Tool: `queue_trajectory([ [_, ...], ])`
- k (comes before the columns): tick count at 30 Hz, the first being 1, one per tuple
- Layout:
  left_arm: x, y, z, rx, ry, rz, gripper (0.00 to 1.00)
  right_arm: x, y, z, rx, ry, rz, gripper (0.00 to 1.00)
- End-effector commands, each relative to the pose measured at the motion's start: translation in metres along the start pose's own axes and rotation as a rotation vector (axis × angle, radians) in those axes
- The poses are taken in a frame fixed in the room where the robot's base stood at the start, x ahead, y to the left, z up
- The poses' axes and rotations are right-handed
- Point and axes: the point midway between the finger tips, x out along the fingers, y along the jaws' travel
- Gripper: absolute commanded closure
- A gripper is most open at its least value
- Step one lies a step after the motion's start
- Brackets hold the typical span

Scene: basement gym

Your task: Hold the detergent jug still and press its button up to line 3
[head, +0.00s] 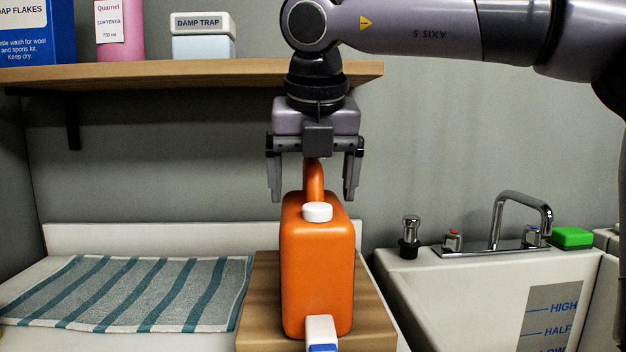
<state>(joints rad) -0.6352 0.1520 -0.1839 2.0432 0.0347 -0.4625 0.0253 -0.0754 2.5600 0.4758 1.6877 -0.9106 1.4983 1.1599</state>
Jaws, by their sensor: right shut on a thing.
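The orange detergent jug (318,265) stands upright on a wooden block, with a white cap (317,212) on top and an orange handle loop (314,178) behind the cap. A white spout (320,328) with a blue button (323,348) is low on its front, cut by the bottom edge of the picture. My right gripper (314,195) points down from above, its two fingers at either side of the jug's upper back, shut on the jug. Any line 3 marking or cup is out of view. My left gripper is not in view.
The wooden block (262,300) stands between a striped towel (130,290) and a white sink (420,280) with a tap (522,215). A green sponge (572,236) lies at the sink's back. A wooden shelf (190,72) with boxes overhangs at upper left.

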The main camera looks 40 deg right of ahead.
Motion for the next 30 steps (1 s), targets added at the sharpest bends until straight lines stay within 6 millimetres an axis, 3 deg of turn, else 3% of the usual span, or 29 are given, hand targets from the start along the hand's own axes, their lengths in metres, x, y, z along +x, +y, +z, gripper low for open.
queue_trajectory([
  [5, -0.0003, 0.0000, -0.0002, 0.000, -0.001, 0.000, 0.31, -0.0021, 0.0002, 0.0010, 0.001, -0.005, 0.003, 0.96],
  [9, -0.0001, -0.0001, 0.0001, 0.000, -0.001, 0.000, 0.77, -0.0005, 0.0000, 0.0002, 0.000, -0.001, 0.001, 0.96],
  [11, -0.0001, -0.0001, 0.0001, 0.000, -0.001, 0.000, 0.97, -0.0006, 0.0000, 0.0002, 0.000, -0.001, 0.001, 0.96],
  [12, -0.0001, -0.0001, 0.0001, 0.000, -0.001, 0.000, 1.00, -0.0006, 0.0000, 0.0003, 0.000, -0.001, 0.001, 0.96],
  [30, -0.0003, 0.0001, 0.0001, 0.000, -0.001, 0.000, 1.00, -0.0015, 0.0002, 0.0007, 0.000, -0.003, 0.002, 0.96],
])
